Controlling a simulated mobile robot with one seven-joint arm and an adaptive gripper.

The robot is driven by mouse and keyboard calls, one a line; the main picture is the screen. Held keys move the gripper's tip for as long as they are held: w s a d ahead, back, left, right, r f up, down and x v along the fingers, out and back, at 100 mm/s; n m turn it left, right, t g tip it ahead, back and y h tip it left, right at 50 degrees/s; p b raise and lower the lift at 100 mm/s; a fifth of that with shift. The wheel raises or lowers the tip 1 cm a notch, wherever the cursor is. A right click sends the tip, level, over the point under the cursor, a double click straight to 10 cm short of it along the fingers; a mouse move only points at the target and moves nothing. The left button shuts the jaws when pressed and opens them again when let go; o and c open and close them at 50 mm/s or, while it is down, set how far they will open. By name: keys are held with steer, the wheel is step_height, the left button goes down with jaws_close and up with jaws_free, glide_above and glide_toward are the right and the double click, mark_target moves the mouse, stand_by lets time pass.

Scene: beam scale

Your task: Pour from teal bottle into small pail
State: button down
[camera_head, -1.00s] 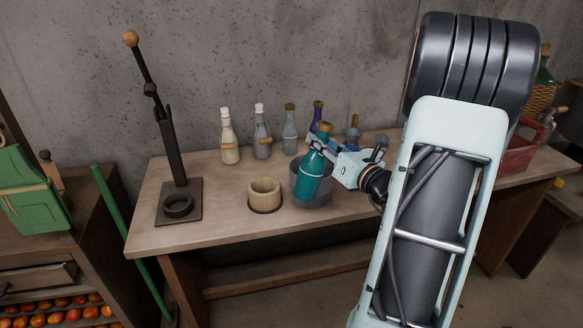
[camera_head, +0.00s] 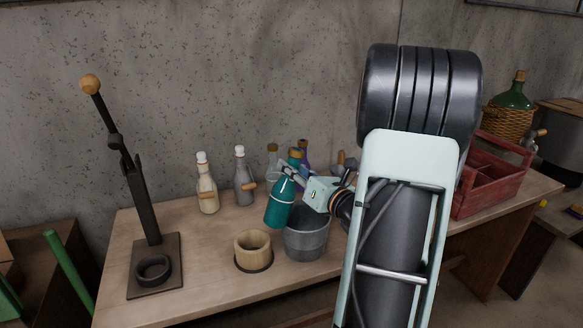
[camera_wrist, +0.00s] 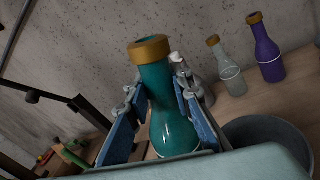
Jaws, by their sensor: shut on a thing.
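The teal bottle (camera_head: 280,204) with a tan rim is held by my gripper (camera_head: 287,172), slightly tilted, just left of and partly in front of the small pail's far rim in the head view. In the wrist view the teal bottle (camera_wrist: 172,110) stands between the two fingers of my gripper (camera_wrist: 152,103), its mouth pointing up. The grey metal small pail (camera_head: 306,243) stands on the bench; its rim also shows at the lower right of the wrist view (camera_wrist: 301,146). The pail's inside is mostly hidden.
A wooden cup (camera_head: 253,253) stands left of the pail. A black lever press (camera_head: 150,270) is at the bench's left. Cream (camera_head: 207,190) and grey (camera_head: 243,182) bottles stand at the back; clear and purple (camera_wrist: 266,55) ones stand behind my gripper. A red crate (camera_head: 490,180) is at right.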

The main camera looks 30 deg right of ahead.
mark_target(290, 191)
steer(key=shift+a+f+m+p, duration=0.2)
steer(key=shift+f+m+p, duration=0.2)
steer(key=shift+m, duration=0.3)
steer(key=f+m, duration=0.1)
steer(key=m, duration=0.1)
steer(key=a+f+m+p, duration=0.1)
steer(key=f+m, duration=0.1)
steer(key=m, duration=0.1)
steer(key=f+m+p, duration=0.1)
steer(key=f+m, duration=0.1)
steer(key=shift+a+f, duration=0.25)
steer(key=shift+a, duration=0.15)
steer(key=shift+r, duration=0.1)
steer(key=shift+s+m+p, duration=0.1)
steer(key=shift+m+p, duration=0.2)
steer(key=shift+r+m+p, duration=0.3)
steer(key=shift+m+p, duration=0.45)
steer(key=shift+p, duration=0.45)
steer(key=shift+r+m+p, duration=0.3)
steer(key=shift+m+p, duration=0.45)
steer(key=shift+p, duration=0.4)
stand_by(3.4)
